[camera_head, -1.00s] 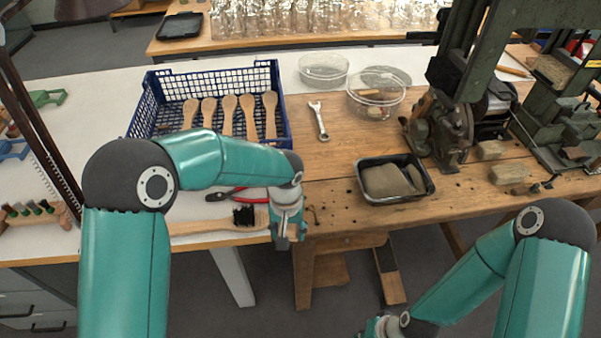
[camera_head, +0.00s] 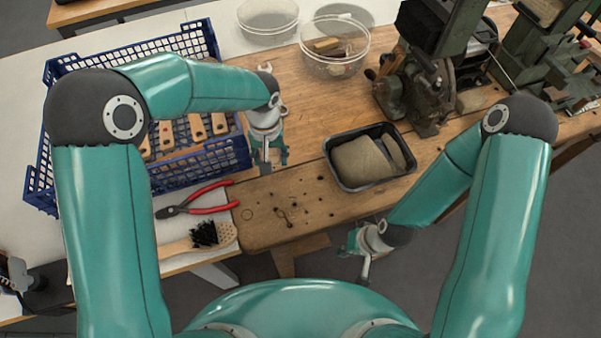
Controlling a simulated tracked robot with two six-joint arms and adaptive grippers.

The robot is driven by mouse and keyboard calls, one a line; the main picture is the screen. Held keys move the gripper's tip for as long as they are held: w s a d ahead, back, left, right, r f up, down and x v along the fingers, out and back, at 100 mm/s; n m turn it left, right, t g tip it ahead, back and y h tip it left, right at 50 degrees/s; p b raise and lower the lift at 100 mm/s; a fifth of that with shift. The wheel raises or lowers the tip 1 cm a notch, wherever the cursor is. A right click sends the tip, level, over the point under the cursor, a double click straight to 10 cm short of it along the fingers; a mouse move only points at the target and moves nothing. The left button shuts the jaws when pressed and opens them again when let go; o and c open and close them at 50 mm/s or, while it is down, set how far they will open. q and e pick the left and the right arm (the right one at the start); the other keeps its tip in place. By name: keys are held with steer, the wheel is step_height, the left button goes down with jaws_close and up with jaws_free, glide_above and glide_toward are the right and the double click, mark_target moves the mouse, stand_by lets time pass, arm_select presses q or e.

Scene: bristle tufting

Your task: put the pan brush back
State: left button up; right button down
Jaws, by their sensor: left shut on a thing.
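A wooden brush (camera_head: 205,236) with black bristles and a bare, holed end lies at the table's front edge, its handle partly behind my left arm. I cannot tell whether it is the pan brush. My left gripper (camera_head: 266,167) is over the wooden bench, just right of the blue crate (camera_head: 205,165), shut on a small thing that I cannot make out. Several wooden pieces (camera_head: 197,127) lie in the crate, partly hidden by my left arm. My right gripper (camera_head: 362,262) hangs in front of the bench edge; its fingers are too unclear to read.
Red-handled pliers (camera_head: 205,198) lie between crate and brush. A black tray (camera_head: 370,158) with a grey-brown block stands to the right. Clear tubs (camera_head: 334,46) stand behind, one holding a wooden piece. A green machine (camera_head: 425,95) blocks the back right.

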arm_select(q)
steer(key=shift+w, duration=0.2)
steer(key=shift+a, duration=0.1)
steer(key=shift+s, duration=0.1)
steer(key=shift+w+d+r+m+b, duration=0.25)
steer(key=shift+d+r+m+b, duration=0.05)
steer(key=shift+r+m+b, duration=0.2)
steer(key=s+d+r+m+b, duration=0.2)
steer(key=d+r+m+b, duration=0.15)
steer(key=r+m, duration=0.35)
steer(key=s+d+r+m+b, duration=0.3)
steer(key=r+m+b, duration=0.1)
steer(key=r+m, duration=0.2)
steer(key=b, duration=0.1)
glide_above(298, 185)
step_height(298, 185, down, 14)
steer(key=shift+f, duration=2.35)
